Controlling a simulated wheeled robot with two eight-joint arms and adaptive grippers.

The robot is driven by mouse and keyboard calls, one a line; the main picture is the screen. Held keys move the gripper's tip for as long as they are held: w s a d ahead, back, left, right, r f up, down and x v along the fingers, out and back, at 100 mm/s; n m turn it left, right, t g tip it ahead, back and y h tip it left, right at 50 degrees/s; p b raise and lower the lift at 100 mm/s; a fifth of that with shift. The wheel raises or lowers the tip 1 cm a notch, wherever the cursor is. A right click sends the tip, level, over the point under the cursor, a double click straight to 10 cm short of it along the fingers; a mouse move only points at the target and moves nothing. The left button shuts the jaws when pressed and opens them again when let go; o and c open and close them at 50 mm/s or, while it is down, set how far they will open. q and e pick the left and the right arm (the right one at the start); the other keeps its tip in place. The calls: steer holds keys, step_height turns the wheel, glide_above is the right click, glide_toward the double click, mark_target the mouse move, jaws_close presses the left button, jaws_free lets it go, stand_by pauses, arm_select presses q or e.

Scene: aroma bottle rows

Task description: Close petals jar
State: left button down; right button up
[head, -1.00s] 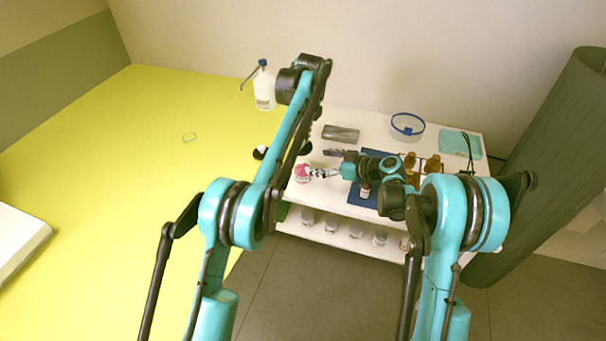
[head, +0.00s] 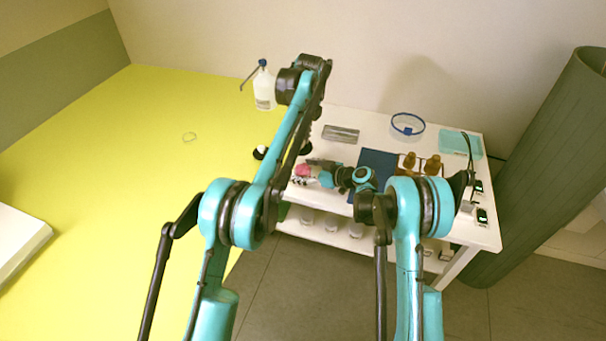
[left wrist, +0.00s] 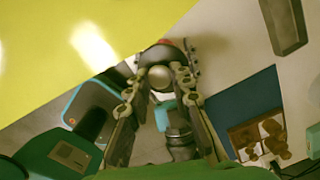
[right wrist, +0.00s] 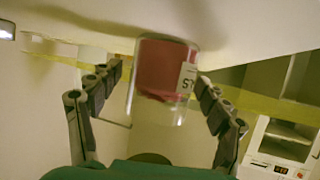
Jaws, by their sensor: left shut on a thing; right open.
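The petals jar, a clear jar with pink contents (head: 302,169), stands near the left end of the white table. In the right wrist view the jar (right wrist: 165,70) shows a white label and lies between the spread fingers of my right gripper (right wrist: 160,100), which is open beside it. In the head view my right gripper (head: 304,182) is at the jar's near side. My left gripper (left wrist: 160,80) is shut on a dark round lid (left wrist: 162,54) with a pale knob. A reddish edge shows past the lid. I cannot tell whether the lid touches the jar. My left arm hides its gripper in the head view.
The white table (head: 372,121) holds a grey tray (head: 341,134), a blue-rimmed clear bowl (head: 407,126), a teal cloth (head: 460,145), a blue mat (head: 378,162) and brown bottles (head: 432,165). A white pump bottle (head: 264,90) stands at the back left. Jars line the lower shelf.

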mark_target(304, 147)
jaws_close()
arm_select(q)
steer(key=f+m, duration=0.1)
steer(key=m, duration=0.1)
steer(key=f+m, duration=0.1)
steer(key=m, duration=0.1)
steer(key=shift+w+d+f+m+y, duration=0.2)
steer(key=shift+m+y, duration=0.2)
steer(key=m, duration=0.1)
steer(key=f+m, duration=0.1)
steer(key=m, duration=0.1)
steer(key=f+m, duration=0.1)
steer(key=shift+w+d+y, duration=0.1)
steer(key=shift+w+y, duration=0.1)
steer(key=shift+y, duration=0.1)
steer(key=shift+x, duration=0.85)
steer(key=shift+s+d+f, duration=0.1)
steer(key=shift+d+f, duration=0.05)
steer(key=shift+f, duration=0.5)
